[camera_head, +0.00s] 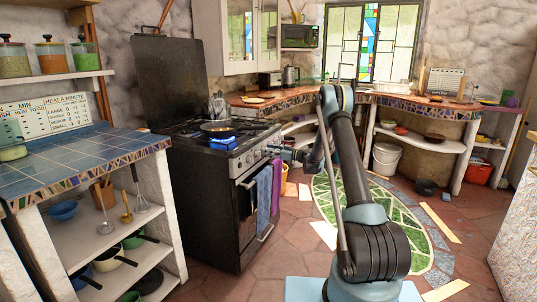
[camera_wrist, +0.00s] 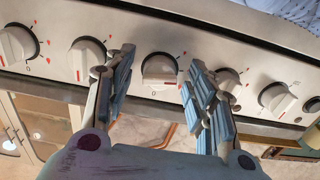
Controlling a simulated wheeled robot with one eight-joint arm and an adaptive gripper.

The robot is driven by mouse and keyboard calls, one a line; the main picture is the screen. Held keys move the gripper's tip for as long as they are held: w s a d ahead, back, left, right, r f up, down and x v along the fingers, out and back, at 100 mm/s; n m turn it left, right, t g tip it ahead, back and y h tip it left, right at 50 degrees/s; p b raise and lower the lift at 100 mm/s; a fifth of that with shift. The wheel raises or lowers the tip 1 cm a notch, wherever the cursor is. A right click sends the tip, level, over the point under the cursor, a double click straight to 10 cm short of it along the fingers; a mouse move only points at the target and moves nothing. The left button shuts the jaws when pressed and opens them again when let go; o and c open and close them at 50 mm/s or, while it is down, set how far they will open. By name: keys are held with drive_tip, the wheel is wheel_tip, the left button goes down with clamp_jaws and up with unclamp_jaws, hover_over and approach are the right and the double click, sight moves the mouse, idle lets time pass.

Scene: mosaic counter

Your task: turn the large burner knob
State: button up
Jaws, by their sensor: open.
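The burner knobs sit in a row on the stove's pale front panel (camera_wrist: 210,35). In the wrist view the middle knob (camera_wrist: 160,72) is between the two fingers of my gripper (camera_wrist: 162,62), which is open. I cannot tell whether a finger touches it. Another knob (camera_wrist: 88,58) is left of my left finger, and one (camera_wrist: 228,82) is partly behind my right finger. Further knobs are at the far left (camera_wrist: 17,45) and right (camera_wrist: 277,97). Which knob is the large one is not clear. In the head view the stove (camera_head: 215,205) stands left of my arm.
Blue (camera_head: 264,188) and purple (camera_head: 276,185) towels hang on the oven front. A blue-tiled counter (camera_head: 65,160) is at the left.

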drive_tip(key=shift+w+a, duration=0.1)
drive_tip(key=shift+a, duration=0.05)
drive_tip(key=c, duration=1.1)
drive_tip(key=shift+o, duration=0.2)
drive_tip(key=m, duration=1.9)
drive_tip(key=shift+r+m, duration=0.1)
drive_tip(key=shift+m, duration=0.3)
